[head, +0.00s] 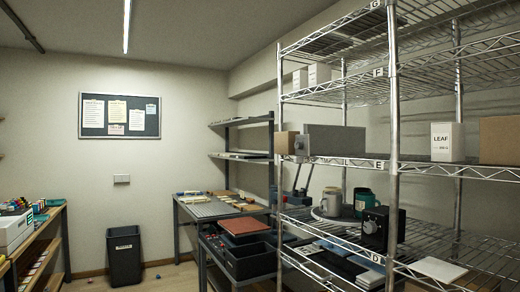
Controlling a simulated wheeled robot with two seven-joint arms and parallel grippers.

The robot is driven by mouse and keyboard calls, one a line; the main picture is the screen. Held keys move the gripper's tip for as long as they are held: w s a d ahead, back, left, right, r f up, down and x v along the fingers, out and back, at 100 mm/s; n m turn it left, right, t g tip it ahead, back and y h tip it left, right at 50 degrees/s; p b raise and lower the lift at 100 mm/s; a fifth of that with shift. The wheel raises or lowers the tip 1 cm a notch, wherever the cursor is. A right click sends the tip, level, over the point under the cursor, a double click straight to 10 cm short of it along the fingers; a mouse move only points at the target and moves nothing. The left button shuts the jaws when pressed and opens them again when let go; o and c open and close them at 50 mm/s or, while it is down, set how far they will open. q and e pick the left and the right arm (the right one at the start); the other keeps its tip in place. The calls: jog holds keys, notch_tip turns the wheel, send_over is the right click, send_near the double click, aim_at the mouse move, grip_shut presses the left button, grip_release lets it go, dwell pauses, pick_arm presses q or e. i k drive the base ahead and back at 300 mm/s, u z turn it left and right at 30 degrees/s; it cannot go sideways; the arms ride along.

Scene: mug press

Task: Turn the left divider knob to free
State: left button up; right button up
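A grey panel (336,138) stands on the shelf marked E of the wire rack, and looks like a divider. A small dark round knob (300,146) shows at its left front end. I cannot read the knob's setting. A black box (383,228) with a round dial on its face stands on the shelf marked D, lower down. I cannot tell from this view which of the two is the left divider knob. Neither of my grippers shows in the head view.
A tan block (285,143), a white LEAF box (447,142) and a brown carton (500,140) sit on shelf E. Mugs (331,202) stand on a round tray on the shelf below. A bin (124,256) stands left of a bench (210,209). Open floor lies left of the rack.

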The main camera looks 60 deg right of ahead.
aim_at(297, 145)
jog(key=z, duration=0.5)
jog(key=i, duration=0.95)
jog(key=z, duration=0.9)
